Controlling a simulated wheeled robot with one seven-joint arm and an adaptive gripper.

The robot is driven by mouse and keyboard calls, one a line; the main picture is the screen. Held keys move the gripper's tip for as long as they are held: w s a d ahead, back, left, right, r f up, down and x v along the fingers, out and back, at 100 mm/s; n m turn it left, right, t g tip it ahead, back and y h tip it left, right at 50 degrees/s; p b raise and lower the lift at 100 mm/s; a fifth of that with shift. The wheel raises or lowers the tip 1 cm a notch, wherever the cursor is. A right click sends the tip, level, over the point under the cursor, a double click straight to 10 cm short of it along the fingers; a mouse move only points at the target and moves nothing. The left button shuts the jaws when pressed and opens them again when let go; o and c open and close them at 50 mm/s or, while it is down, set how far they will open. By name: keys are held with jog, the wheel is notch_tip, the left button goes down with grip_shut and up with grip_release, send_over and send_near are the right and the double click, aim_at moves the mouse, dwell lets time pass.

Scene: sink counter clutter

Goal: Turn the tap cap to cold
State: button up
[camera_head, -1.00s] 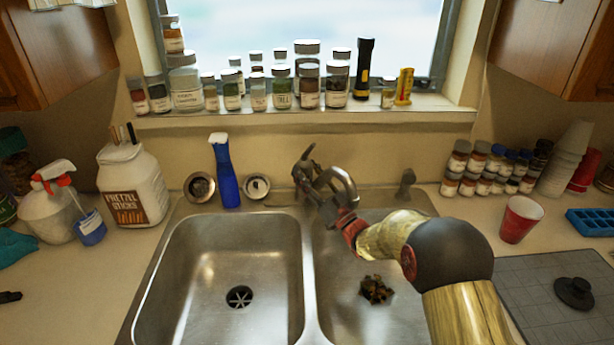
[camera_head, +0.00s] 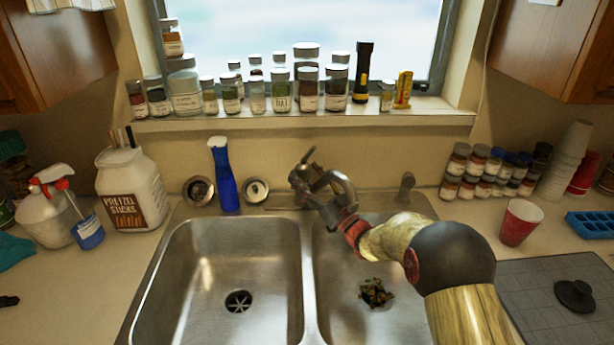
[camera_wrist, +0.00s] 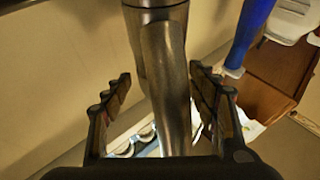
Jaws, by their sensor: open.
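The metal tap (camera_head: 304,168) stands behind the sink, near the divider between the two basins, its upper end tilted up to the right. It is partly hidden by my gripper (camera_head: 325,185) in the head view. In the wrist view the tap's long smooth metal part (camera_wrist: 165,70) runs down between the two fingers of my gripper (camera_wrist: 160,78). The fingers are open, one on each side, with visible gaps to the metal. The cap's hot and cold marks cannot be made out.
A blue spray bottle (camera_head: 224,178) stands left of the tap, beside two round metal strainers. A small metal fitting (camera_head: 406,186) rises to the right. Jars line the windowsill (camera_head: 420,113) above. The left basin (camera_head: 215,265) is empty; the right one holds dark scraps (camera_head: 376,292).

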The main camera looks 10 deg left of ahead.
jog(key=v, duration=1.2)
jog(key=shift+c, duration=0.3)
